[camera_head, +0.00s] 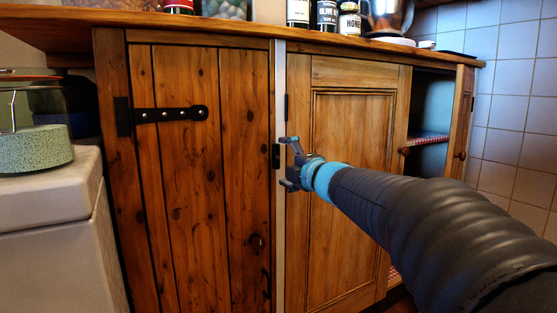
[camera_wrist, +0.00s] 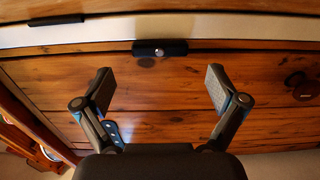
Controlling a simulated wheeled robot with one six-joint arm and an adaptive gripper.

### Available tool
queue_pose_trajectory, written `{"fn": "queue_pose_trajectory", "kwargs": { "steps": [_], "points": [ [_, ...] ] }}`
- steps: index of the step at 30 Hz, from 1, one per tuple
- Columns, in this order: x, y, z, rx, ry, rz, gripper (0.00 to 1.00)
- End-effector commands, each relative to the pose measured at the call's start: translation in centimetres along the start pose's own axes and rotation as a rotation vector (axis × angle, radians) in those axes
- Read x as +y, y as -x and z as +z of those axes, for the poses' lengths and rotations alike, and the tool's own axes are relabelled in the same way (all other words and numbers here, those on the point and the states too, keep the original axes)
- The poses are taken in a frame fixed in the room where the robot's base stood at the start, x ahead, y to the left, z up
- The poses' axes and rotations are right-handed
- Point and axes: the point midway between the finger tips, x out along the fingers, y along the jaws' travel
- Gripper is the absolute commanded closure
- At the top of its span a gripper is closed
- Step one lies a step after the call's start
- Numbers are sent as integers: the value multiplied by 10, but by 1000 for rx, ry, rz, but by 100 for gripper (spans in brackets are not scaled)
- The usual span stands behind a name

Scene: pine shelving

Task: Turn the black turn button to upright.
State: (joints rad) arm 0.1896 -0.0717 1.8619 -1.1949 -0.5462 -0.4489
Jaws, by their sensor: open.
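The black turn button (camera_head: 276,156) is a short dark bar at the right edge of the left plank door (camera_head: 190,200), beside a pale upright strip (camera_head: 281,230). Its long side looks upright in the head view. In the wrist view the turn button (camera_wrist: 174,48) lies along the pale strip, with a bright screw at its middle. My gripper (camera_head: 287,163) is open and empty, close in front of the button and slightly to its right in the head view. In the wrist view its fingertips (camera_wrist: 160,80) are spread, with the button beyond and between them, apart from both.
A black strap hinge (camera_head: 170,114) crosses the left door's upper part. A panelled right door (camera_head: 350,170) has a small black hinge (camera_head: 286,107). Jars stand on the countertop (camera_head: 240,28). An open compartment (camera_head: 430,115) is at right; a pale cabinet (camera_head: 50,220) stands at left.

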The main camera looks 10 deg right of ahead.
Motion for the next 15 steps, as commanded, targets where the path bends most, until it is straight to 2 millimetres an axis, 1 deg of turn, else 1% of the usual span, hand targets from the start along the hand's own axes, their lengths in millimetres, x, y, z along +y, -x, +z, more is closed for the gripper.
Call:
{"fn": "queue_pose_trajectory", "kwargs": {
  "steps": [1,6,9,12,15],
  "points": [
    [1,12,1,-4,1,1,4],
    [0,44,1,-3,1,1,4],
    [0,59,1,-3,1,0,4],
    [1,69,1,-2,0,1,4],
    [0,74,0,-2,-1,0,4]
  ]
}}
